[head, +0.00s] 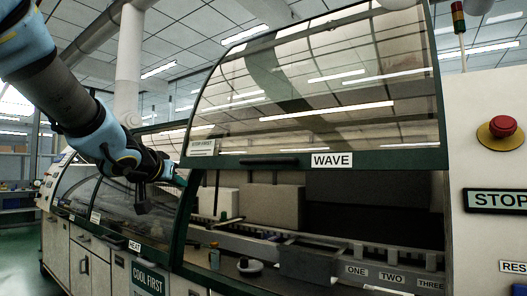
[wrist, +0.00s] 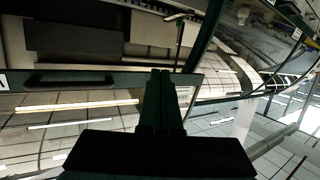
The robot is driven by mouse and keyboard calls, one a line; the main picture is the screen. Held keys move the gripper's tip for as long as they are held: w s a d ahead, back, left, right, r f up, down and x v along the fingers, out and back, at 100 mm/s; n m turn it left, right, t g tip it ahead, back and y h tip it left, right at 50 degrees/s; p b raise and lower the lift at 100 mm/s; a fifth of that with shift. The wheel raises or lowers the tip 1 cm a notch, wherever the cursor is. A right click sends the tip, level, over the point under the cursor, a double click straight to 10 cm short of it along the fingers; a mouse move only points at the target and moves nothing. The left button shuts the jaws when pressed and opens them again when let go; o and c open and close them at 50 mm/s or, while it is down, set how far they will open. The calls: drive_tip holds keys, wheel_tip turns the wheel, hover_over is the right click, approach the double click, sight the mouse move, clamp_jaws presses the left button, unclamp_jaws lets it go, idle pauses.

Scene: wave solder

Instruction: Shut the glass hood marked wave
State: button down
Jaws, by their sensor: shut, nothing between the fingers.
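The glass hood marked WAVE (head: 330,85) stands raised, with the machine's bay open below it. Its dark green lower bar carries the WAVE label (head: 332,160) and a dark handle (head: 269,161). In the wrist view, which is turned over, the handle (wrist: 68,83) lies left of my fingers, apart from them. My gripper (head: 180,178) is at the hood's left side, near its lower left corner. In the wrist view my gripper (wrist: 161,74) is shut and empty, its fingertips overlapping the hood's bar in the picture. I cannot tell whether they touch it.
A neighbouring glass hood marked HEAT (head: 134,246) is down at the left, below my arm. The open bay holds a grey box (head: 308,262) and labels ONE, TWO and THREE. A red button (head: 502,127) and a STOP panel (head: 497,201) are on the right cabinet.

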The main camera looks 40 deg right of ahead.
drive_tip(key=s+d+r+m+g+h, duration=0.5)
drive_tip(key=s+d+r+h, duration=0.1)
drive_tip(key=s+d+r, duration=0.6)
drive_tip(key=w+d+f, duration=0.2)
drive_tip(key=d+f, duration=0.1)
drive_tip(key=d, duration=0.5)
drive_tip(key=shift+w+d+f, duration=0.35)
drive_tip(key=shift+w+f, duration=0.05)
drive_tip(key=a+f+b, duration=0.2)
drive_tip(key=f+b, duration=1.2)
drive_tip(key=f, duration=0.6)
drive_tip(key=s+a+f+b, duration=0.1)
drive_tip(key=a+f+b, duration=0.1)
drive_tip(key=f+b, duration=1.1)
wheel_tip(320, 180, down, 7)
drive_tip(key=shift+f+b, duration=0.15)
drive_tip(key=shift+b, duration=0.2)
